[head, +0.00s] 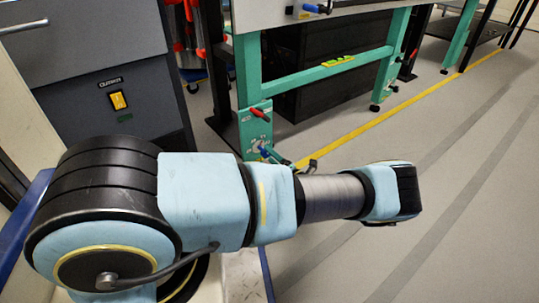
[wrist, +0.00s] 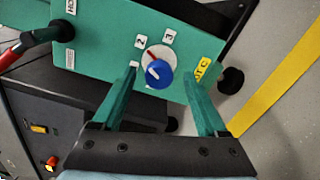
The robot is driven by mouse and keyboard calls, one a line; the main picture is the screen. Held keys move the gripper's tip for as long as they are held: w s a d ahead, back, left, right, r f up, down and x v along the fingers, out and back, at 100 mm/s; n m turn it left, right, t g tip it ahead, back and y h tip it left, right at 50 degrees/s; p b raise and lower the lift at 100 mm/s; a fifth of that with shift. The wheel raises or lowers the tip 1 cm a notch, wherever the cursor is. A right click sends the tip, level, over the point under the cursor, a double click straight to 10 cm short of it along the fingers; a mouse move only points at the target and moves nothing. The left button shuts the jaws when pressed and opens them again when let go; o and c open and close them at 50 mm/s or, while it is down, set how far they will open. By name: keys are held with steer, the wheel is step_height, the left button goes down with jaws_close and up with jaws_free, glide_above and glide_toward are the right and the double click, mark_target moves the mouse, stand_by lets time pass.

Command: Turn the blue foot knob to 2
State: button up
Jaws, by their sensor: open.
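The blue foot knob (wrist: 158,75) sits on a round white dial on the green panel (wrist: 100,30) in the wrist view. Label tiles 2 (wrist: 140,41) and 3 (wrist: 168,37) stand above it. Another small tile at its left is partly covered by a finger. A red mark shows on the dial's upper left; the white mark on the knob is too small to read exactly. My gripper (wrist: 161,78) is open, one green finger on each side of the knob; contact is not visible. In the head view the green foot panel (head: 246,131) is partly hidden by my arm.
A red-handled lever (wrist: 30,43) sticks out left of the knob; it also shows in the head view (head: 260,114). A yellow label (wrist: 202,70) and a black round foot (wrist: 231,80) lie to the right. A dark cabinet (head: 105,60) stands at left. Floor at right is clear.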

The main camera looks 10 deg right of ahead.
steer(key=p+v, duration=0.2)
steer(key=v, duration=0.7)
steer(key=shift+r, duration=0.1)
steer(key=s+a+r+n+g+y+p, duration=0.2)
steer(key=a+r+n+g, duration=1.3)
steer(key=n, duration=0.7)
steer(key=s+a+r+n+h+p, duration=0.1)
steer(key=s+a+r+n+h, duration=0.25)
steer(key=r+n, duration=0.45)
steer(key=s+a+r+n+h, duration=0.3)
steer(key=a+r+n, duration=0.1)
steer(key=r+n, duration=0.3)
steer(key=s+a+r+n+h+p, duration=0.1)
steer(key=s+a+r+n+h, duration=0.25)
steer(key=r+n, duration=0.45)
step_height(320, 180, up, 38)
steer(key=p, duration=3.8)
steer(key=shift+w+a+f, duration=0.15)
steer(key=shift+w+a, duration=0.05)
